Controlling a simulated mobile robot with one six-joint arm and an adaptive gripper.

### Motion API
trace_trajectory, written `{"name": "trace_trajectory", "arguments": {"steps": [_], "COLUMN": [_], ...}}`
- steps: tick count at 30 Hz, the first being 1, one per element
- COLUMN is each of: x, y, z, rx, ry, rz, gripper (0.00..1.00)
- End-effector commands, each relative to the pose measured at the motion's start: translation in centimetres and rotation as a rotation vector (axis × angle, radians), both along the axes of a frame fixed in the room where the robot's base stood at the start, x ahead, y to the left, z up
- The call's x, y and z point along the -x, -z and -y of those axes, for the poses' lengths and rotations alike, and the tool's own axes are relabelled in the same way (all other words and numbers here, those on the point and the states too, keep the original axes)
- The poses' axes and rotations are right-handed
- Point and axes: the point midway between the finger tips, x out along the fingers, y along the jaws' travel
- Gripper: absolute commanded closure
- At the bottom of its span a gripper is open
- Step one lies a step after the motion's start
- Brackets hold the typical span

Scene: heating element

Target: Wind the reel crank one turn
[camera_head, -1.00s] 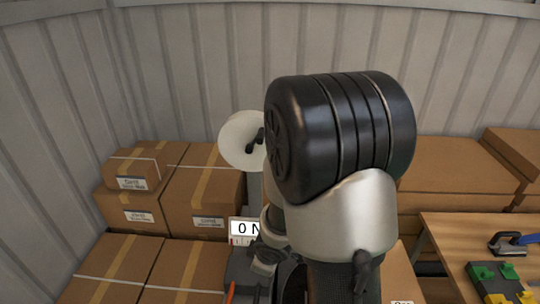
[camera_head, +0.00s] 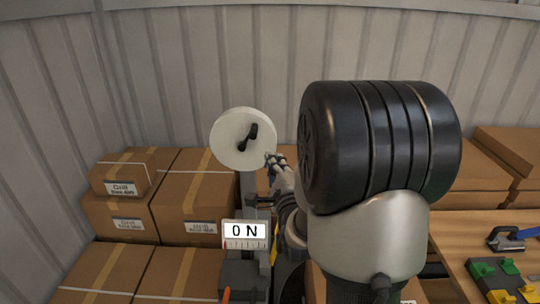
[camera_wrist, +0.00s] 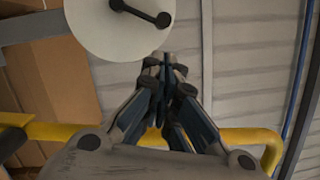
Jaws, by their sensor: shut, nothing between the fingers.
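The reel is a pale round disc (camera_head: 233,125) on a grey post, left of my arm in the head view. It also shows at the top of the wrist view (camera_wrist: 95,38). Its black crank (camera_head: 248,138) lies on the disc face, slanting up to the right in the head view; the crank shows in the wrist view (camera_wrist: 140,12) with a round knob at its right end. My gripper (camera_head: 272,160) is shut and empty beside the disc's lower right rim. In the wrist view its closed fingertips (camera_wrist: 166,60) are just below the knob, with a small visible gap.
A display reading 0 N (camera_head: 245,232) is below the reel. Cardboard boxes (camera_head: 195,195) are stacked at left. A wooden table (camera_head: 465,232) with a blue-handled tool (camera_head: 512,239) is at right. A yellow rail (camera_wrist: 250,137) crosses the wrist view behind my gripper.

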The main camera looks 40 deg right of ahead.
Motion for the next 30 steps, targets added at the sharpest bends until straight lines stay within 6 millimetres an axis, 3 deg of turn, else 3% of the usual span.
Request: {"name": "trace_trajectory", "arguments": {"steps": [9, 15, 30], "x": [-5.3, -7.5, -8.2], "y": [-0.5, -0.6, -0.7], "z": [2.2, 3.2, 3.4], "rx": [0.002, 0.003, 0.004], "ry": [-0.003, -0.003, -0.003], "rz": [-0.003, -0.005, -0.006], "gripper": [1.00, 1.00, 1.00]}}
